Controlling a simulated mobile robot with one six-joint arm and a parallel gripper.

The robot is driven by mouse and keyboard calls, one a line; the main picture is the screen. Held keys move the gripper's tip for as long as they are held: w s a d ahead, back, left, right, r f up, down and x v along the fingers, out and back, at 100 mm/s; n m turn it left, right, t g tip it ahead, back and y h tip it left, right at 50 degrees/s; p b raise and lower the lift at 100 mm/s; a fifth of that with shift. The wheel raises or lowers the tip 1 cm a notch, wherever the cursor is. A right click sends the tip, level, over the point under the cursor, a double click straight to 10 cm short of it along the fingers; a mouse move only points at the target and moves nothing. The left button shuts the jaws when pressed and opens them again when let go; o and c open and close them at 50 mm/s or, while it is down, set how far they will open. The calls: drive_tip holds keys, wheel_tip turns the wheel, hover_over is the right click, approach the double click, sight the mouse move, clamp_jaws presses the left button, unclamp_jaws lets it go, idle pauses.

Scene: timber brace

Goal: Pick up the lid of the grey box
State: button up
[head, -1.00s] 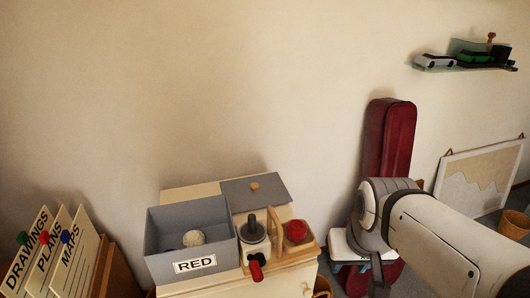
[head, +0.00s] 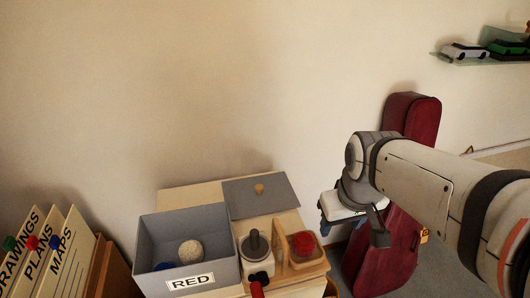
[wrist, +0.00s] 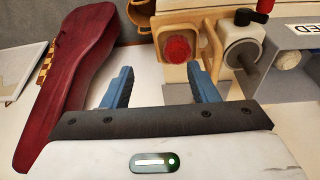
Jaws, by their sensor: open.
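The lid (head: 236,205) is a flat grey panel with a small round wooden knob (head: 259,189). It lies on the cabinet top behind and right of the open grey box (head: 152,237), which is labelled RED. The box holds a pale ball (head: 190,251) and a blue item. My gripper (wrist: 160,80) is open and empty in the wrist view, its blue fingers apart. In the head view it is right of the lid, partly hidden by my arm.
Right of the box stand a grinder-like device (head: 256,250) with a dark knob and red handle, and a wooden tray (head: 281,265) with a red round item (head: 303,242). A dark red instrument case (head: 412,118) leans on the wall. Labelled folders (head: 72,262) stand at left.

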drive_tip(key=w+a+n, duration=0.4)
drive_tip(key=w+n, duration=0.4)
drive_tip(key=w, duration=0.4)
drive_tip(key=n+g+p, duration=0.1)
drive_tip(key=n+g, duration=0.1)
drive_tip(key=n, duration=1.7)
hover_over(259, 187)
wheel_tip(259, 187, down, 12)
drive_tip(key=shift+a+f, duration=0.1)
drive_tip(key=shift+f, duration=0.2)
wheel_tip(259, 187, down, 8)
drive_tip(key=shift+r+p, duration=0.2)
drive_tip(key=shift+p, duration=0.65)
drive_tip(key=shift+c, duration=0.4)
clamp_jaws()
